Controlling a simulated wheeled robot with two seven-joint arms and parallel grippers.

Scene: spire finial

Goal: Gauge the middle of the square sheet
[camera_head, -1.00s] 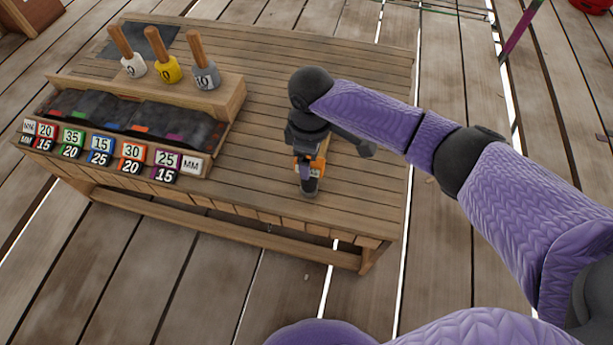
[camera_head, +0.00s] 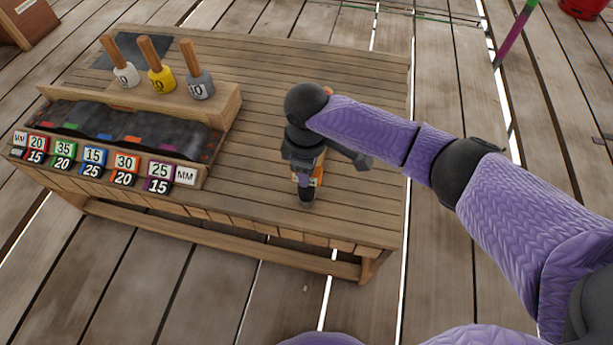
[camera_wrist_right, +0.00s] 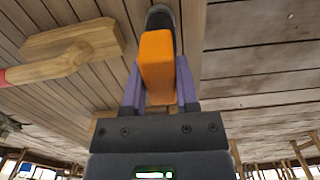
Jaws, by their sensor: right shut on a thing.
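A flat dark grey square sheet (camera_head: 133,50) lies at the back left of the wooden table (camera_head: 300,58), behind the stamp-like tools. My right gripper (camera_head: 306,186) is over the right front part of the table, well away from the sheet. It is shut on an orange tool, which fills the space between the fingers in the right wrist view (camera_wrist_right: 157,65) and has a dark rounded end. In the head view the gripper hides most of this tool. My left gripper is not in view.
Several wooden-handled tools with white, yellow and grey heads (camera_head: 160,78) stand on a raised wooden block. In front is a dark bin rack (camera_head: 120,125) with coloured number labels. The table's middle is clear. The right wrist view shows a wooden piece (camera_wrist_right: 75,50) with a reddish handle.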

